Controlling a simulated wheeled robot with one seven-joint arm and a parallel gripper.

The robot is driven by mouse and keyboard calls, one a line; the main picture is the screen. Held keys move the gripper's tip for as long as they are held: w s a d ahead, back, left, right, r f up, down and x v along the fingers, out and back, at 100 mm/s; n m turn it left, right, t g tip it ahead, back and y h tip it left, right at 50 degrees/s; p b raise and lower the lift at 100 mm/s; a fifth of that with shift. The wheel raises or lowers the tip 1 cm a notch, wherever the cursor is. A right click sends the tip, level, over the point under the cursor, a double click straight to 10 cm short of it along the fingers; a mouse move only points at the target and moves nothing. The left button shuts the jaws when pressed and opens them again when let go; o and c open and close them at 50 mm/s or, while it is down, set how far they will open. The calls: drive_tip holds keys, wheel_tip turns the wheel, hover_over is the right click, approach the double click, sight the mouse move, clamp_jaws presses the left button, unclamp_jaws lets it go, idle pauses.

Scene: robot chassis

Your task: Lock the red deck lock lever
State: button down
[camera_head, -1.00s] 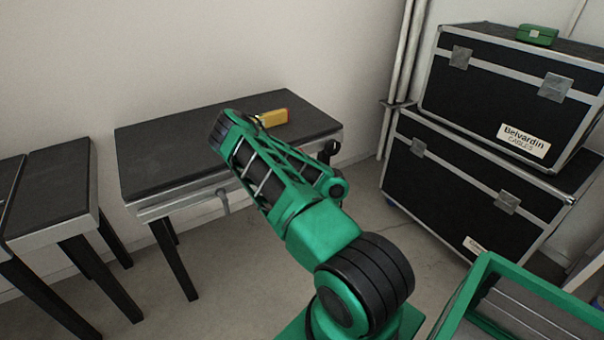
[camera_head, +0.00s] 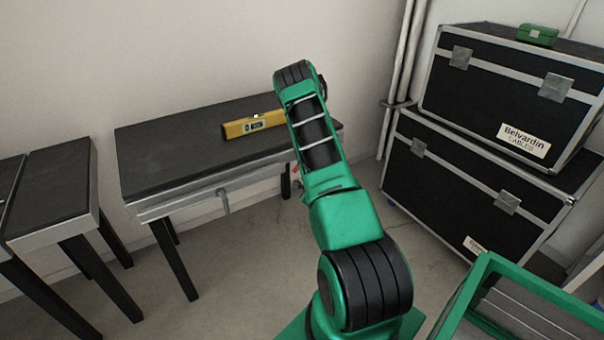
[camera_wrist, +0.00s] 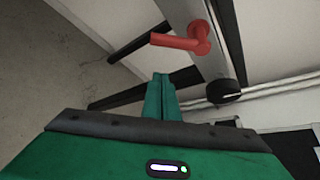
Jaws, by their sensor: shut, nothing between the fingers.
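The red deck lock lever (camera_wrist: 182,42) shows in the wrist view, mounted on the light metal edge rail (camera_wrist: 204,58) of the table. Its handle points left from a round pivot at the rail. My gripper (camera_wrist: 161,78) is below the lever in that view, apart from it, with its green fingers together and nothing between them. In the head view only a small red bit of the lever (camera_head: 296,169) shows beside my arm, at the front edge of the table (camera_head: 165,155). My arm hides the rest of it and the gripper there.
A yellow level (camera_head: 254,125) lies on the table top. Black cases (camera_head: 455,205) stand at the right, with a small green box (camera_head: 538,35) on top. Another dark table (camera_head: 50,190) stands at the left.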

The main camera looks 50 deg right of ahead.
drive_tip(key=shift+w+a+r, duration=0.25)
drive_tip(key=shift+w+r, duration=0.3)
drive_tip(key=shift+w, duration=0.3)
drive_tip(key=shift+w+a+r, duration=0.25)
drive_tip(key=shift+w+r, duration=0.25)
drive_tip(key=shift+w, duration=0.3)
drive_tip(key=shift+d, duration=0.1)
